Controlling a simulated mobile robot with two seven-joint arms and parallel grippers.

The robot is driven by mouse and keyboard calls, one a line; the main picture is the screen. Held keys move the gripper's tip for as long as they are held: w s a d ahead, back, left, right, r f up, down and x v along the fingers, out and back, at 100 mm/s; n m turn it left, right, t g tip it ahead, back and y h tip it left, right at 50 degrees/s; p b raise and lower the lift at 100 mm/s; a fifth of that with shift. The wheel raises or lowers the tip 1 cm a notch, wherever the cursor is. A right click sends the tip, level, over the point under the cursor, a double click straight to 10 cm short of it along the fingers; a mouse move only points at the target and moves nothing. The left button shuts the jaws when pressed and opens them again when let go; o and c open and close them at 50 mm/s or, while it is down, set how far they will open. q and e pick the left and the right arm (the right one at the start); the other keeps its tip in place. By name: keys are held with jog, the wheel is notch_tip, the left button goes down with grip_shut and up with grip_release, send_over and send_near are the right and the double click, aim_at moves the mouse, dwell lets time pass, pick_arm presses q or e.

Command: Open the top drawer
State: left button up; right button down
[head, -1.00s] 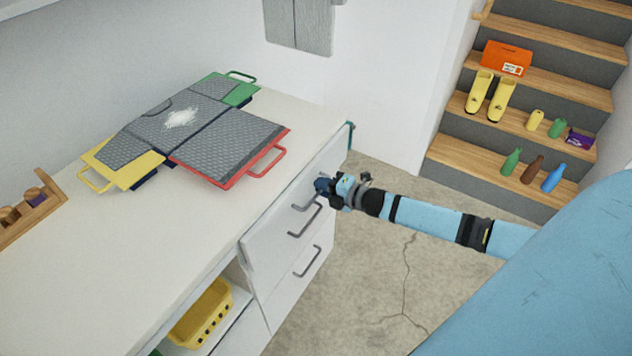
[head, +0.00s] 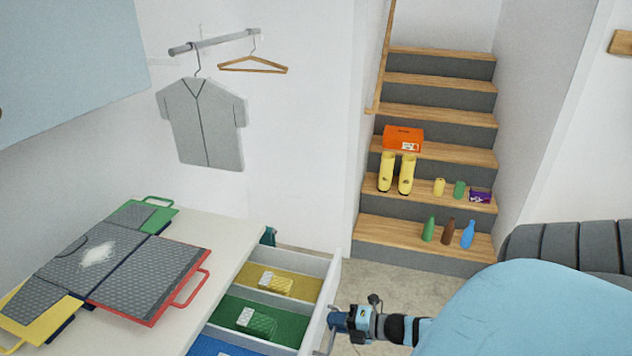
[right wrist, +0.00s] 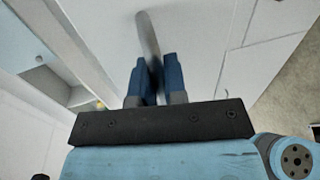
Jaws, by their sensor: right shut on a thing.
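The top drawer (head: 333,262) stands pulled out from the white cabinet, its inside in view in the head view. It has yellow, green and blue floor sections, each of the first two with a small item on it. My right gripper (head: 338,321) is at the drawer's front, on its outer side. In the right wrist view, the blue fingers (right wrist: 155,80) are shut on the grey handle (right wrist: 148,38), which runs up between them. My left gripper is not in view.
A folding board with coloured handles (head: 150,277) lies on the white countertop (head: 235,240). Stairs (head: 430,205) at the back hold yellow boots, bottles and an orange box. A grey shirt (head: 203,125) hangs on the wall. Bare floor lies between drawer and stairs.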

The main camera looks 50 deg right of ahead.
jog(key=shift+f+v, duration=0.25)
jog(key=shift+v, duration=1)
jog(key=c, duration=1.2)
grip_release()
jog(key=v, duration=1.4)
